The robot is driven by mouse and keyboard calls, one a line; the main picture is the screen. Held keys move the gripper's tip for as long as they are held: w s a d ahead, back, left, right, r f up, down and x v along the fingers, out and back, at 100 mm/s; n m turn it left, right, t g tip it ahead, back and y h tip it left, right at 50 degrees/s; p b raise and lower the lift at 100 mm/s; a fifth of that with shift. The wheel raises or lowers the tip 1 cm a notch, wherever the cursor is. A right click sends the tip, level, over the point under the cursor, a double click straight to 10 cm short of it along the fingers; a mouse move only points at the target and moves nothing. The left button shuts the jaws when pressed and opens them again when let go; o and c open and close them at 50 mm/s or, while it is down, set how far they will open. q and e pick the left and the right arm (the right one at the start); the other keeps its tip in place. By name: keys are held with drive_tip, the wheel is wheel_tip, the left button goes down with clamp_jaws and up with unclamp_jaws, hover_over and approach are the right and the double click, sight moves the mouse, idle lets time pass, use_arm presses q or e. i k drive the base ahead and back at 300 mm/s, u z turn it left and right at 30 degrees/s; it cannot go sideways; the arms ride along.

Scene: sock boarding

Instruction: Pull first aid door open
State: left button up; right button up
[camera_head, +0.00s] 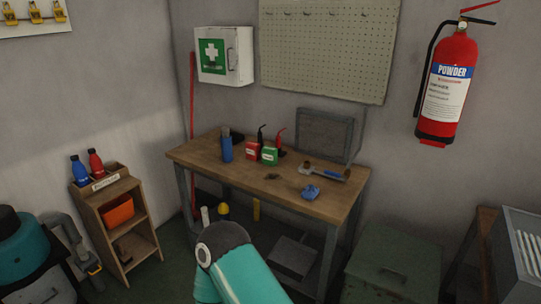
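The first aid cabinet (204,72) is a white box on the back wall, above the left end of the workbench. Its front door bears a green sign with a white cross (212,56). The door looks shut. A small handle (231,61) shows at the right side of the door. A teal link of my arm with a dark round cap rises at the bottom centre, well below and apart from the cabinet. I cannot make out either gripper in this view.
A wooden workbench (330,203) with bottles and tools stands below the cabinet. A pegboard (325,45) hangs right of it, and a red fire extinguisher (449,90) farther right. A small wooden shelf (150,218) stands left. A green chest (395,265) is at the lower right.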

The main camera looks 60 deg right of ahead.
sight(218, 56)
drive_tip(key=z, duration=1.05)
drive_tip(key=i, duration=1.25)
drive_tip(key=z, duration=0.85)
drive_tip(key=i, duration=0.65)
drive_tip(key=k, duration=0.9)
drive_tip(key=z, duration=0.2)
drive_tip(key=i, duration=0.9)
drive_tip(key=u, duration=0.1)
